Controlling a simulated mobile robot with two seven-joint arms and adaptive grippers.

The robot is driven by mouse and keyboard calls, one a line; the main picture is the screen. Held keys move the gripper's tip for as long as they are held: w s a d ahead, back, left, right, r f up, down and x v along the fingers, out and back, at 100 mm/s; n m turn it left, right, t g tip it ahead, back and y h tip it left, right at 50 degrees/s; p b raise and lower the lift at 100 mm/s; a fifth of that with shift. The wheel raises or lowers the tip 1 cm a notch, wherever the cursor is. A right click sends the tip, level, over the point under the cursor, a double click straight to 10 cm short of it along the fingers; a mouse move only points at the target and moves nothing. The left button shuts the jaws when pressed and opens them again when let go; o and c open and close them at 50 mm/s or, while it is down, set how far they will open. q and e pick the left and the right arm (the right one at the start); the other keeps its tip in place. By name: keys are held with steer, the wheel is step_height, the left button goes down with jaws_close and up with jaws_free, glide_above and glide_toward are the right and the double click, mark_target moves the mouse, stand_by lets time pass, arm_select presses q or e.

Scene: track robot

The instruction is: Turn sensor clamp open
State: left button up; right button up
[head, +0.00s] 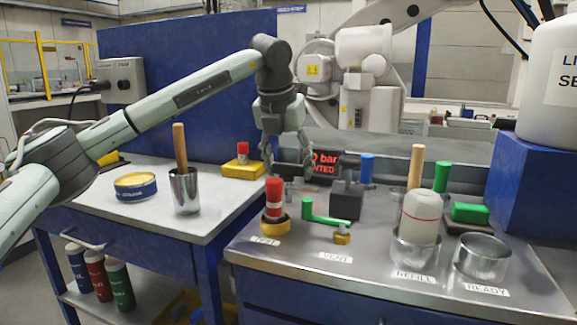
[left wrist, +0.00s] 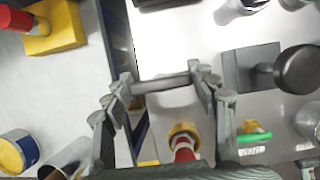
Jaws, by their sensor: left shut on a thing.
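My left gripper (head: 292,172) reaches down over the bench behind the red-topped test fitting (head: 274,200). In the left wrist view, a grey bar (left wrist: 165,83) spans between the fingertips of the left gripper (left wrist: 163,82), which is shut on it. It may be the sensor clamp's handle; its mount is mostly hidden by the fingers in the head view. A dark block (head: 346,201) with a round knob (left wrist: 298,69) stands to its right; I cannot tell whether it belongs to the clamp. My right gripper is not in view.
A green vent lever (head: 318,214) lies in front. A red display (head: 327,161), partly hidden, reads "0 bar". A white bottle (head: 419,216) stands in the REFILL cup; the READY cup (head: 482,258) looks empty. The left table (head: 145,207) holds a steel cup and a yellow tin.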

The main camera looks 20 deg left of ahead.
arm_select(q)
steer(key=o, duration=1.2)
steer(key=shift+c, duration=0.2)
steer(key=shift+r, duration=0.1)
steer(key=v, duration=1.1)
steer(key=shift+s+r, duration=0.15)
steer(key=shift+r, duration=0.25)
